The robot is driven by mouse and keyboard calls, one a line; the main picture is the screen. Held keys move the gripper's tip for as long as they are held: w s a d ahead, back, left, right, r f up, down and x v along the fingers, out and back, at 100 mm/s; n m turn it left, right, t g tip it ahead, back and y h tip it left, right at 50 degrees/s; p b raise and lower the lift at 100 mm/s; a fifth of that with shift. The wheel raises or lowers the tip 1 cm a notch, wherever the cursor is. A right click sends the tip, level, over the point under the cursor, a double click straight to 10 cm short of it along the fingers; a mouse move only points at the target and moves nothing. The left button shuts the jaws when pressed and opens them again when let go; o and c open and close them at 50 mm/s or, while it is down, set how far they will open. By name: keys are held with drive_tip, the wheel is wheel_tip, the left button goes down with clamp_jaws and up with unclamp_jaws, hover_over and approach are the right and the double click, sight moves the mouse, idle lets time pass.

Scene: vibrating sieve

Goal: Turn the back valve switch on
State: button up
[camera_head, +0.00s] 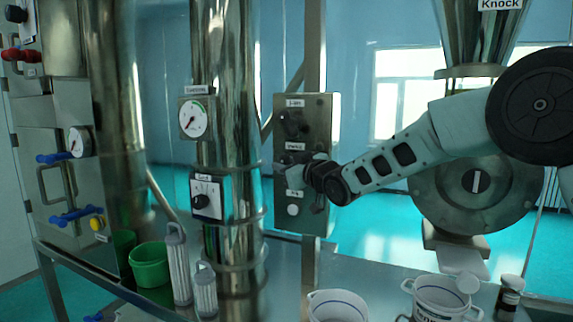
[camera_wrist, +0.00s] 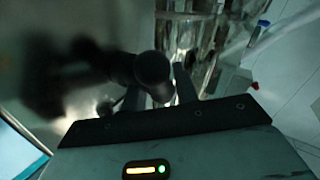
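A grey control panel (camera_head: 322,112) hangs on a post in the middle of the head view. It has a black rotary switch (camera_head: 291,123) at the top, more controls behind my gripper, and a pale round button (camera_head: 293,210) low down. Its labels are too blurred to read, so I cannot tell which control is the back valve switch. My gripper (camera_head: 290,170) is at the panel's middle, hiding part of it. In the wrist view a black rounded knob (camera_wrist: 153,70) lies between my spread fingers (camera_wrist: 157,92). I cannot tell whether they touch it.
A steel column with a gauge (camera_head: 194,119) and a dial box (camera_head: 206,197) stands left of the panel. A green bucket (camera_head: 150,265), white buckets (camera_head: 338,306) and a small dark bottle (camera_head: 510,292) stand low in front. A hopper (camera_head: 480,35) is at right.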

clamp_jaws()
